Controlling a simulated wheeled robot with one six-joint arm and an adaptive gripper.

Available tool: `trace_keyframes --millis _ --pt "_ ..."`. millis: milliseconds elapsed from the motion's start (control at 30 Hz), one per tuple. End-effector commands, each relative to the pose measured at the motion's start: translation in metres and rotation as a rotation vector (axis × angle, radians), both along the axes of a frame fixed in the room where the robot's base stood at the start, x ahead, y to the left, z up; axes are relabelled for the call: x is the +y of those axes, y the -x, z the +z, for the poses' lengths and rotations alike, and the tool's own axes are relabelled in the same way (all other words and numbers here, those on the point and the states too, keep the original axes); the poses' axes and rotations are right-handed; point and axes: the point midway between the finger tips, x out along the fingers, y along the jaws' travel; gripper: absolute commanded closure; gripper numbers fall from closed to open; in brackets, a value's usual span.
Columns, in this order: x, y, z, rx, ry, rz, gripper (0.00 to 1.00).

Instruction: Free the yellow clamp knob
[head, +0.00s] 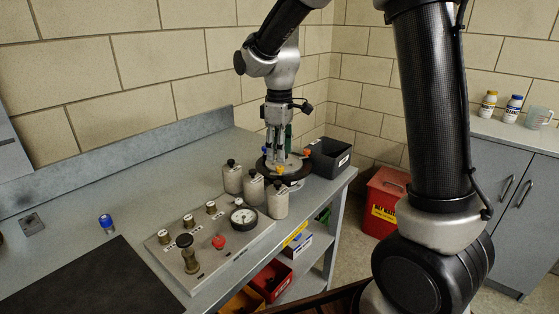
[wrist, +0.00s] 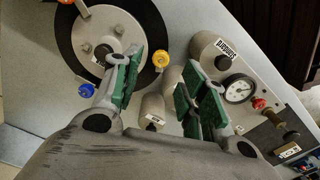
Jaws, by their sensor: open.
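The yellow clamp knob (head: 280,170) sits at the near rim of a round flanged unit with a dark ring (head: 262,166) at the far end of the bench. In the wrist view the yellow knob (wrist: 160,59) appears just beyond the left finger's tip, within the gap between the fingers. My gripper (head: 278,147) points down over the unit. A blue knob (wrist: 86,90) and an orange knob (head: 306,153) sit elsewhere on the rim.
Several grey canisters (head: 254,187) with black caps stand close to the unit on the near side. A panel (head: 215,258) with a gauge (head: 243,216) and knobs lies nearer. A black bin (head: 328,157) is right of the unit.

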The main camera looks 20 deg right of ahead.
Motion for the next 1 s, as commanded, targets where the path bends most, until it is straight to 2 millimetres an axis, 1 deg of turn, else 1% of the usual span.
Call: trace_keyframes --millis 33,200,300,400,533,767,900,967,1000 --pt "0.0 -0.001 0.013 -0.004 -0.002 0.0 0.57" --pt "0.0 -0.001 0.048 -0.003 -0.001 0.0 0.57" --pt "0.0 -0.001 0.063 -0.002 -0.001 0.0 0.57" --pt "0.0 0.0 0.072 -0.001 0.0 0.0 0.57" --pt "0.0 0.0 0.077 0.0 0.0 0.0 0.57" --pt "0.0 0.0 0.076 0.001 0.001 0.0 0.57" --pt "0.0 -0.001 0.076 -0.005 -0.002 -0.055 0.57" --pt "0.0 0.001 0.071 -0.003 -0.002 -0.117 0.57" --pt "-0.003 0.01 0.06 0.018 0.007 -0.172 0.57"
